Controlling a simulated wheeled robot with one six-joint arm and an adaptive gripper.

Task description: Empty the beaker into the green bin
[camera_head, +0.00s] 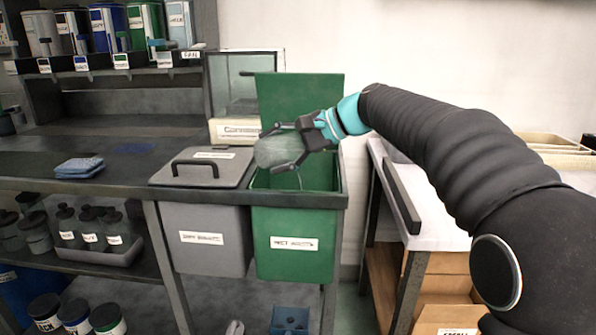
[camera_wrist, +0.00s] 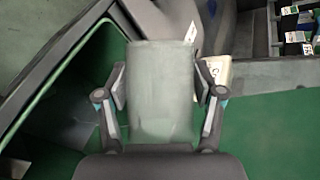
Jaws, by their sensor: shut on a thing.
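The beaker (camera_head: 277,151) is a pale, greyish translucent cylinder. My gripper (camera_head: 281,147) is shut on it and holds it tilted over the open green bin (camera_head: 295,243). The bin's green lid (camera_head: 299,98) stands upright behind the opening. In the wrist view the beaker (camera_wrist: 161,92) sits between both fingers of my gripper (camera_wrist: 161,90), with green bin surfaces (camera_wrist: 262,125) around it. I cannot tell whether anything is left in the beaker or is flowing out.
A grey bin (camera_head: 212,240) with a closed, handled lid stands left of the green bin. A glass-sided case (camera_head: 235,85) is behind. A folded blue cloth (camera_head: 79,167) lies on the dark counter. A white-topped table (camera_head: 430,190) is to the right, under my arm.

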